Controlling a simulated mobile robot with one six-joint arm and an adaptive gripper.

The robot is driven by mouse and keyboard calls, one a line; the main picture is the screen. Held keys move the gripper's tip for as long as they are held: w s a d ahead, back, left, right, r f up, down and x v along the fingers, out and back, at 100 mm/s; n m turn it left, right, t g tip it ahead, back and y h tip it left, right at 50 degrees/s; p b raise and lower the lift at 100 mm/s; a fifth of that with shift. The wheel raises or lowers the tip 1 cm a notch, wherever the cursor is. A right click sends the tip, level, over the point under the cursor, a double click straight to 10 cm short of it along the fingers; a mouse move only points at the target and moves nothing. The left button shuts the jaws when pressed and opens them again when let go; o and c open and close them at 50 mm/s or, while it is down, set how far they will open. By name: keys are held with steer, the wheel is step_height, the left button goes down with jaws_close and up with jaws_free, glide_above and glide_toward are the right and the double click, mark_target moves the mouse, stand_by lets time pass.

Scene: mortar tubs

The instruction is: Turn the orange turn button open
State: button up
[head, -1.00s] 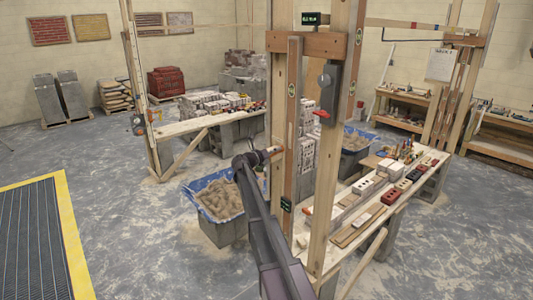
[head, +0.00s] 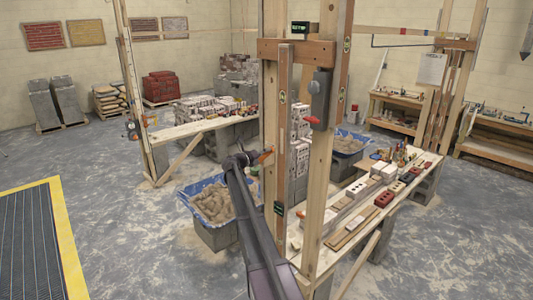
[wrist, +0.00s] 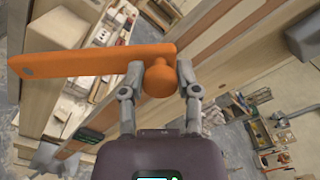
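The orange turn button is a flat bar (wrist: 85,61) with a round knob at its right end. In the wrist view the bar spans the upper left, with its far end at the left edge. My gripper (wrist: 160,72) has one finger on each side of the knob, and both fingertips appear to touch it. In the head view my gripper (head: 246,158) is at the left side of the wooden post frame, and a small part of the orange button (head: 265,154) shows beyond it. The rest is hidden by my arm and the post.
A blue-lined mortar tub (head: 212,205) stands below left. A bench with bricks (head: 345,235) is at right. The floor at left is open.

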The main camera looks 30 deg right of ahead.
steer(key=o, duration=0.4)
steer(key=shift+a, duration=0.25)
steer(key=shift+c, duration=0.2)
steer(key=shift+d, duration=0.3)
steer(key=s+a, duration=0.2)
steer(key=a, duration=1)
